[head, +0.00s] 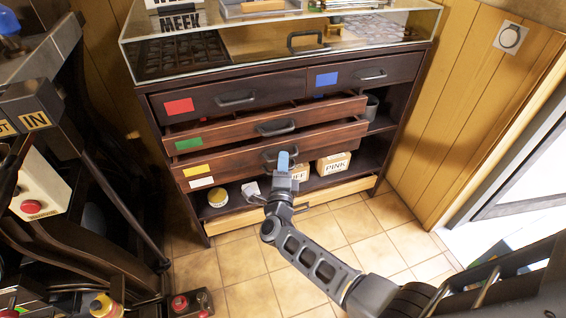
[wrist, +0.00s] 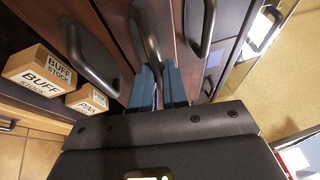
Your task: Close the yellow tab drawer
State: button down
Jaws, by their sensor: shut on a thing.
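The yellow tab drawer (head: 226,165) is in the lower part of the dark wood cabinet, its front standing out from the body. Its yellow tab (head: 196,170) is at the left end, with a white tab (head: 201,182) just below. My gripper (head: 283,155) is at the middle of this front and shut on its dark bar handle (head: 268,159). In the wrist view, the blue fingers of my gripper (wrist: 160,85) close around one end of a handle (wrist: 146,40). The fingers hide part of the handle.
The green tab drawer (head: 225,133) just above also stands out. The red tab drawer (head: 205,102) and blue tab drawer (head: 350,76) look shut. Labelled boxes (head: 333,164) sit on the shelf below. A black machine (head: 85,180) is at left.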

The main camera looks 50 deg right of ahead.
jog(key=w+d+b, duration=0.1)
jog(key=w+b, duration=0.1)
jog(key=w+d+b, duration=0.1)
jog(key=shift+w+d+f, duration=0.1)
jog(key=shift+w+d, duration=0.2)
jog(key=shift+w, duration=0.1)
jog(key=c, duration=1.1)
grip_release()
jog(key=shift+c, duration=0.2)
send_near(278, 151)
jog(key=shift+x, duration=0.8)
jog(key=shift+f, duration=0.1)
